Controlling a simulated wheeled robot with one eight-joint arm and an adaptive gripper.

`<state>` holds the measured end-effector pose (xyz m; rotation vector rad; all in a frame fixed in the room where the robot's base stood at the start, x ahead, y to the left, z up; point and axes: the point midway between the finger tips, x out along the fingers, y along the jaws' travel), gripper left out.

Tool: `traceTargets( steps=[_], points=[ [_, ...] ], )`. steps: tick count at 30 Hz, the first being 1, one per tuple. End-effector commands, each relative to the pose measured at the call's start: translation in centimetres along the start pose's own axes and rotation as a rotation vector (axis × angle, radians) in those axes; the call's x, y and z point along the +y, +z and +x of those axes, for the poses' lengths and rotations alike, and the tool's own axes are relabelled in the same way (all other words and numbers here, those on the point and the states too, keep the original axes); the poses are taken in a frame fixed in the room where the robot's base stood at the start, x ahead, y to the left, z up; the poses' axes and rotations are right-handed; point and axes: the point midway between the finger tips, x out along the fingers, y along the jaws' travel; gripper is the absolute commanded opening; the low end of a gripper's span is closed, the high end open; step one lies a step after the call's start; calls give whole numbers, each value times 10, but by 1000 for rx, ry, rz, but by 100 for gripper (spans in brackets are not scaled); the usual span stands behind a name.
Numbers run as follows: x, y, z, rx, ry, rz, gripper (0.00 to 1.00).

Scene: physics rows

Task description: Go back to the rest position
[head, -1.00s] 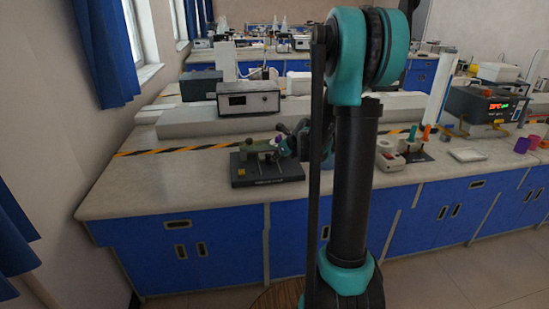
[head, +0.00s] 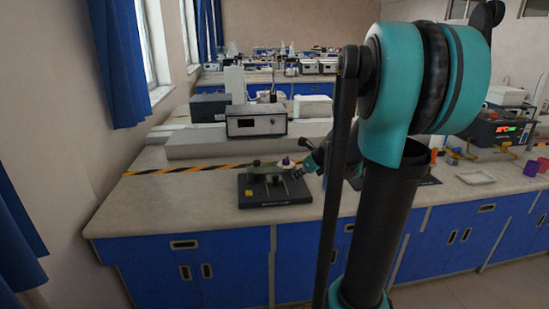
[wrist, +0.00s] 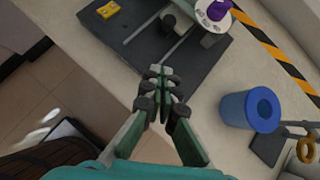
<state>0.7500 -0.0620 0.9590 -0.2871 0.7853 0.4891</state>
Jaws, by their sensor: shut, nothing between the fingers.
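My gripper (wrist: 160,85) is shut and empty in the wrist view, its fingertips pressed together. It hangs near the front edge of the bench, beside a dark base plate. In the head view my arm column and teal joint fill the right half and hide part of the bench.
A blue cylinder (wrist: 236,109) with an open top stands right of my fingers in the wrist view. A grey box instrument (head: 256,122) stands on a raised ledge behind. A white tray (head: 476,177) lies at the right. The bench left of the device is clear.

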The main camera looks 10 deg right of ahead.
Motion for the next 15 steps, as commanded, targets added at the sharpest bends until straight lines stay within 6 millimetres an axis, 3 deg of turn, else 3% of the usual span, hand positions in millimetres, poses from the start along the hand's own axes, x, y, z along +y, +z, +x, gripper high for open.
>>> traceTargets(
  steps=[5,15],
  points=[
    [37,-32,-6,69,18,-394,0],
    [106,-117,-24,215,141,-1355,0]
  ],
)
